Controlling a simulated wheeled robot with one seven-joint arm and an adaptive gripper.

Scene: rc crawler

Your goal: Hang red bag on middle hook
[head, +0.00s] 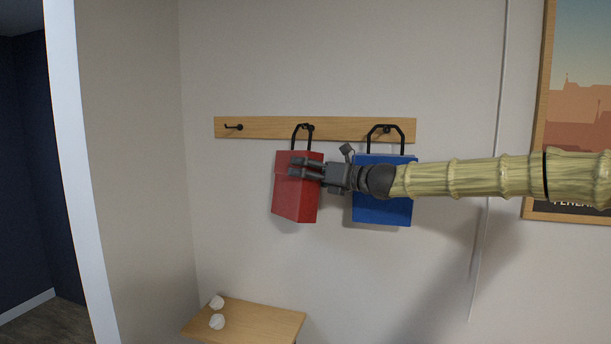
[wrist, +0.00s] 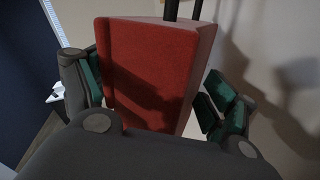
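The red bag (head: 295,197) is below the middle hook (head: 309,127), slightly tilted. Its black handle (head: 302,136) reaches up to that hook and appears to loop over it; exact contact is too small to tell. My gripper (head: 299,167) is at the upper part of the bag, coming from the right. In the wrist view the red bag (wrist: 150,70) fills the space between the spread green-padded fingers. The left finger is close to the bag's edge; a gap shows at the right finger. The wooden hook rail (head: 262,128) is on the wall.
A blue bag (head: 383,214) hangs on the right hook, behind my wrist. The left hook (head: 236,127) is empty. A small wooden table (head: 262,318) with two white objects (head: 217,321) stands below. A framed picture (head: 534,190) and a cable (head: 478,255) are at right.

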